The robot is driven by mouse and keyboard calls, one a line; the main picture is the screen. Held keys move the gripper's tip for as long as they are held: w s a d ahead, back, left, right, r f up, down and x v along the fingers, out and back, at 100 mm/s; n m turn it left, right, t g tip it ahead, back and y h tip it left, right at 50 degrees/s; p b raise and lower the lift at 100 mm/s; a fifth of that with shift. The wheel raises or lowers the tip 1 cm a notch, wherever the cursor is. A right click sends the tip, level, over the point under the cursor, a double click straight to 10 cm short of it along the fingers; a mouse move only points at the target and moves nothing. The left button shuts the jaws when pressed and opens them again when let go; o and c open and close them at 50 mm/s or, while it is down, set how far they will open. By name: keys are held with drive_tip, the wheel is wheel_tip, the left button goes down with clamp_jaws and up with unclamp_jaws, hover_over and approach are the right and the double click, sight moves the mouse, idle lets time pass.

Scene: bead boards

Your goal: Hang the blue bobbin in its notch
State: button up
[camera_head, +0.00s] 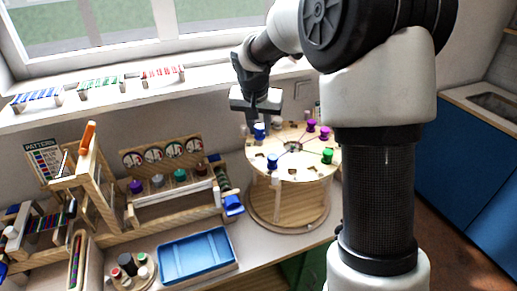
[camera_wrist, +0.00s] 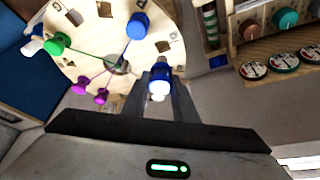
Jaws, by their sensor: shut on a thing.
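My gripper (camera_head: 259,122) is shut on a blue bobbin (camera_head: 260,131) near the far left rim of the round wooden board (camera_head: 290,172). In the wrist view, the held blue bobbin (camera_wrist: 160,74) sits between the fingers (camera_wrist: 162,92), its white end facing the camera. I cannot tell whether it touches the board (camera_wrist: 90,25). A second blue bobbin (camera_head: 272,161) stands at the board's near left; it also shows in the wrist view (camera_wrist: 138,26). A green bobbin (camera_head: 327,156) and purple bobbins (camera_head: 311,125) stand at other places.
A blue tray (camera_head: 198,256) lies on the bench at front centre. A wooden rack with dials (camera_head: 160,150) stands left of the board, with a blue piece (camera_head: 232,205) at its right end. Small coloured racks (camera_head: 100,88) line the windowsill. My arm hides the area right of the board.

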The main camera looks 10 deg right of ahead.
sight(259, 143)
wheel_tip(259, 143, down, 6)
drive_tip(key=shift+s+f, duration=0.15)
drive_tip(key=shift+f, duration=0.3)
drive_tip(key=shift+f, duration=0.2)
drive_tip(key=o, duration=1)
drive_tip(key=shift+r, duration=0.1)
drive_tip(key=shift+o, duration=0.2)
